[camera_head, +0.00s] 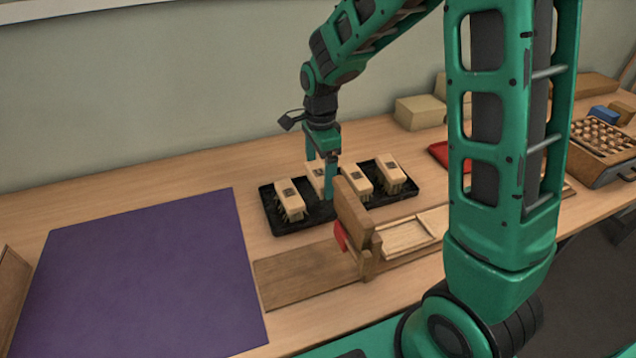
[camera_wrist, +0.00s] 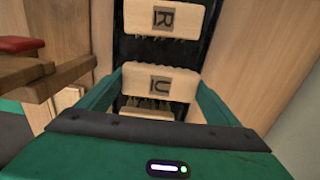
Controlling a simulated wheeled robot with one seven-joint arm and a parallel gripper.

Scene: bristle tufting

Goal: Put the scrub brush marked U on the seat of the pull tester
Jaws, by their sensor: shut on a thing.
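The scrub brush marked U (camera_wrist: 160,83) is a pale wooden block with dark bristles, its letter facing up in the wrist view. My gripper (camera_wrist: 160,98) is shut on it, one finger at each end. In the head view my gripper (camera_head: 321,178) is down at the black tray (camera_head: 272,212), and the held brush (camera_head: 315,172) is partly hidden by a finger. I cannot tell whether it is clear of the tray. The pull tester seems to be the wooden device (camera_head: 352,208) with a red part, in front of the tray. A pale framed recess (camera_head: 405,236), perhaps its seat, lies to its right.
Other brushes stand in the tray, including one marked R (camera_wrist: 163,17). A purple mat (camera_head: 140,275) covers the table's left. A red tray (camera_head: 440,153), pale boxes (camera_head: 420,112) and a peg rack (camera_head: 600,140) are at the right. The tester's upright stands close to my gripper.

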